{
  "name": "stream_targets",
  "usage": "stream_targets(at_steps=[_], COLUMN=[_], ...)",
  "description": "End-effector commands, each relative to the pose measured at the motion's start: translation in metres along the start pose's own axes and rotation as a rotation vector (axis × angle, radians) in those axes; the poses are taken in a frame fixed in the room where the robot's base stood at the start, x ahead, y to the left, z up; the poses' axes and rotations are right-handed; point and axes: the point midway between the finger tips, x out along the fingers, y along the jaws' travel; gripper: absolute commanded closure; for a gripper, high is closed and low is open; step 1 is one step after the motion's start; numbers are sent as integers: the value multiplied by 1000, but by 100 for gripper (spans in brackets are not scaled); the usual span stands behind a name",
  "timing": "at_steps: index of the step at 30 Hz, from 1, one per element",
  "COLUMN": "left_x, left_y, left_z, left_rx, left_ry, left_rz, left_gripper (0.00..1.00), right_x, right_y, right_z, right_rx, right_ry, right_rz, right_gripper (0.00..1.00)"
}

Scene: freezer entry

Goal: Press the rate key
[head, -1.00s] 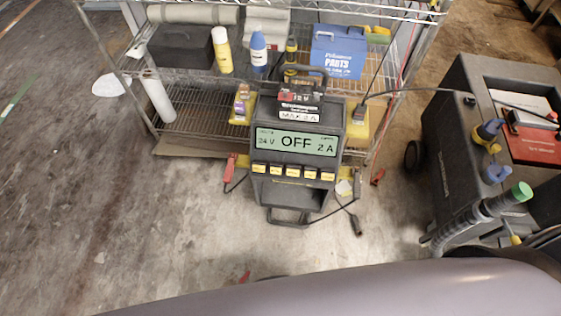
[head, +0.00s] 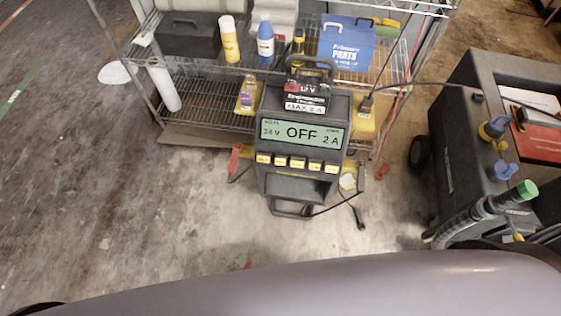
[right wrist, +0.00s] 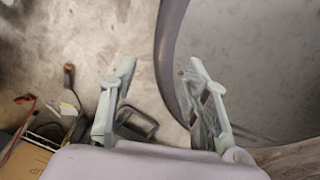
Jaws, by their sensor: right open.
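The black charger (head: 272,104) stands on the floor in front of a wire shelf in the head view. Its green display (head: 303,133) reads 24 V, OFF and 2 A. A row of several yellow keys (head: 297,163) runs below the display. The key labels are too small to read, so I cannot tell which is the rate key. My right gripper (right wrist: 161,64) is open and empty in the right wrist view, above the floor. A dark loop handle (right wrist: 152,126) shows below it, apart from the fingers. My left gripper is not in view.
The wire shelf (head: 200,105) behind holds a yellow bottle (head: 229,40), a blue bottle (head: 265,42) and a blue parts box (head: 346,45). A dark cart (head: 455,150) stands at the right. Cables and a red clamp (head: 234,158) hang beside the charger. The floor at left is clear.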

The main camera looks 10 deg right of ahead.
Motion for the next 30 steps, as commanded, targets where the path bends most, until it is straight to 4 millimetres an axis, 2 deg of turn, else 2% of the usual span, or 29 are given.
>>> stream_targets(at_steps=[2, 21, 30], left_x=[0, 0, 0], left_y=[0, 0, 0], left_z=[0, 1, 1], left_rx=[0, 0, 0], left_ry=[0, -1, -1], left_rz=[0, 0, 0], left_gripper=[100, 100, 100], right_x=[0, 0, 0], right_y=[0, 0, 0], right_z=[0, 0, 0], right_rx=[0, 0, 0], right_ry=[0, -1, -1], right_rz=[0, 0, 0], right_gripper=[58, 100, 100])
